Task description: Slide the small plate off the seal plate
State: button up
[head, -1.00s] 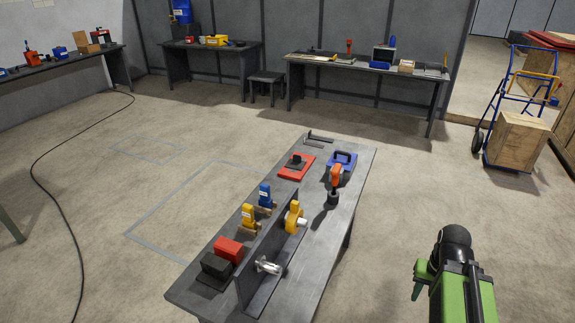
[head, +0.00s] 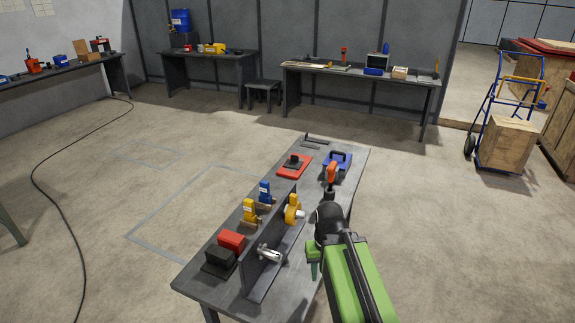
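A red plate (head: 284,173) lies flat toward the far end of the near table, and I take it as the seal plate. A smaller dark plate (head: 291,162) with a raised black block on it rests on top of the red one. My green arm reaches in from the lower right, with its dark rounded joint over the table's right edge, nearer to me than both plates. A small green part (head: 313,262) beside that joint may belong to my gripper. The fingers do not show clearly, and nothing held is visible.
A blue plate with a handle (head: 337,162) lies right of the red plate. An orange-handled tool (head: 331,176) stands between my arm and it. A dark upright panel (head: 262,262) with yellow parts runs along the near table (head: 222,287). Floor right of the table is clear.

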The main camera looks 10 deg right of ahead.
aim_at(293, 164)
jog(key=z, duration=1.25)
jog(key=i, duration=5.1)
jog(key=u, duration=0.85)
jog(key=k, duration=0.1)
jog(key=u, duration=2.4)
